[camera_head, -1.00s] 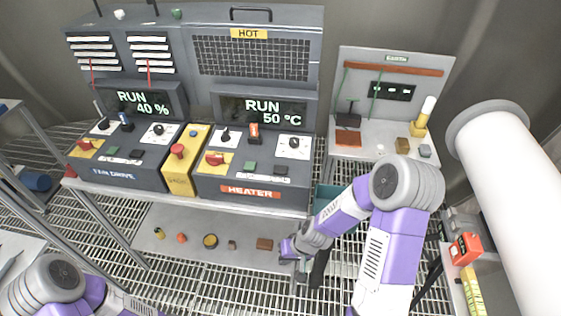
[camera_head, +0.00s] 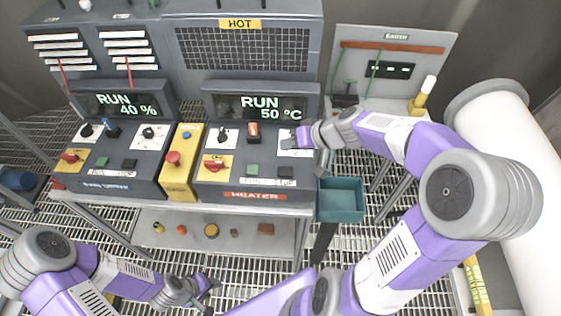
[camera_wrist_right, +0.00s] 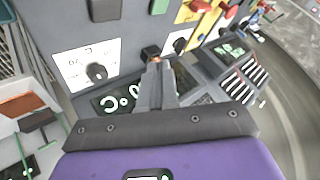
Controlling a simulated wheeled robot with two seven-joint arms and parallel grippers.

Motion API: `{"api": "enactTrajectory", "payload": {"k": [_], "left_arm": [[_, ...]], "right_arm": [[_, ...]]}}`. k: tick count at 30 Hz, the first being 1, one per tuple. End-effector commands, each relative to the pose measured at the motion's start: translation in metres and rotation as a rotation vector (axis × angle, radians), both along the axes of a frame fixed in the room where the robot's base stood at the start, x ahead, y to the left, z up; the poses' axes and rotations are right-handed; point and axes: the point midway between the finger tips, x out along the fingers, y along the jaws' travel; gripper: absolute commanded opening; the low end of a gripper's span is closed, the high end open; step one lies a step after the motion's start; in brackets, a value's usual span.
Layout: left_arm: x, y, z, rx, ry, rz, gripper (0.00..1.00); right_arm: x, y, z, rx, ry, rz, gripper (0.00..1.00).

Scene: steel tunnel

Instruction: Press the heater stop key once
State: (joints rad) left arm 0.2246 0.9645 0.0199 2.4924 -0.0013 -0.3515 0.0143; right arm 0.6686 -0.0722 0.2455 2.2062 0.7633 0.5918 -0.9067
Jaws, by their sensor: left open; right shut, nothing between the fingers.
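The heater panel (camera_head: 232,182) shows a lit display, RUN 50 °C (camera_head: 261,106). On its front are a green key (camera_head: 252,169) and a dark key (camera_head: 285,172) above a small label I cannot read. The dark key (camera_wrist_right: 103,9) and green key (camera_wrist_right: 158,5) also show at the top of the right wrist view. My right gripper (camera_head: 290,139) is shut and empty over the white dial plate at the panel's upper right, behind the dark key. Its closed fingers show in the right wrist view (camera_wrist_right: 155,72). My left gripper (camera_head: 210,290) is open, low in front of the bench.
The heater panel also has an orange-red switch (camera_head: 253,131) and a red handle (camera_head: 214,165). A yellow box with a red button (camera_head: 173,158) stands left of it, then the fan drive panel (camera_head: 110,172). A teal bin (camera_head: 341,202) is at the right.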

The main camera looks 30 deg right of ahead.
Motion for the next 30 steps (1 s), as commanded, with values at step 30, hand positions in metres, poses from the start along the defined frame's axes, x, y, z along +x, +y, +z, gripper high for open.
{"api": "enactTrajectory", "payload": {"k": [30], "left_arm": [[0.001,0.000,-0.069,0.000,-0.002,0.001,0.43]], "right_arm": [[0.001,0.000,-0.084,-0.001,0.001,0.000,0.00]]}}
